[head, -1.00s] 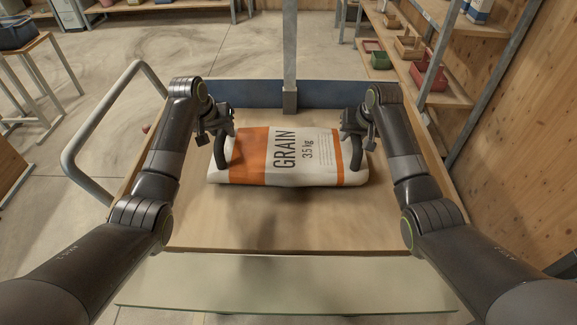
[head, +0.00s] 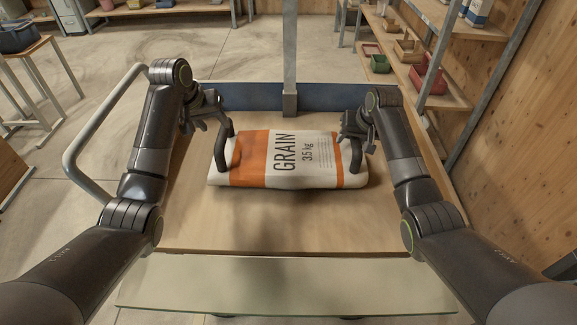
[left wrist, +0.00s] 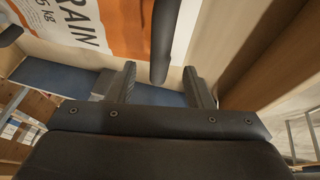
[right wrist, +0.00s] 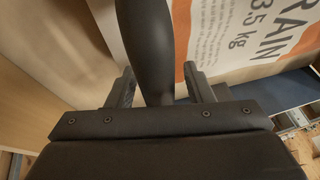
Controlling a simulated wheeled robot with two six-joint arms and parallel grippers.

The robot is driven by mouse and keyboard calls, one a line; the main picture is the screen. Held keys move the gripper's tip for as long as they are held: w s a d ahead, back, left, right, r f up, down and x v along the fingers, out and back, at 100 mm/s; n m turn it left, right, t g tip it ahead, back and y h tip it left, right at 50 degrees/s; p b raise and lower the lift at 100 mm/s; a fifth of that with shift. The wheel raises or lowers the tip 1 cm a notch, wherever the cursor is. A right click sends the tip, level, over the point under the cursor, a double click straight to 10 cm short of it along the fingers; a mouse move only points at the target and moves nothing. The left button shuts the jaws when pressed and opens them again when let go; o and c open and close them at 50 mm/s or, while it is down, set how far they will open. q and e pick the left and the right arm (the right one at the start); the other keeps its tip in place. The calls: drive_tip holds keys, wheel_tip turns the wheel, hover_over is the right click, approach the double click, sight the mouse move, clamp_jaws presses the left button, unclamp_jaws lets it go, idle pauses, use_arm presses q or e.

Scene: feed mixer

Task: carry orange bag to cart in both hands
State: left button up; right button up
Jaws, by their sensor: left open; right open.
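The orange and white grain bag (head: 305,160) lies flat on a wooden deck (head: 290,225) with a blue back rim. A black curved handle stands at each end of it. My left gripper (head: 205,112) is open, just left of the left handle (head: 221,150); in the left wrist view this handle (left wrist: 163,40) lies beyond the fingertips, apart from them. My right gripper (head: 354,128) is open at the right handle (head: 357,153). In the right wrist view that handle (right wrist: 145,45) runs between the open fingers.
A grey metal post (head: 290,55) rises behind the bag. A grey tube rail (head: 85,140) curves along the left. Shelves with bins (head: 428,80) and a wooden wall stand at the right. The deck in front of the bag is clear.

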drive_tip(key=shift+r, duration=0.1)
use_arm(q)
drive_tip(key=v, duration=0.5)
drive_tip(key=shift+r, duration=0.1)
use_arm(e)
drive_tip(key=v, duration=1.2)
use_arm(q)
drive_tip(key=shift+r, duration=0.1)
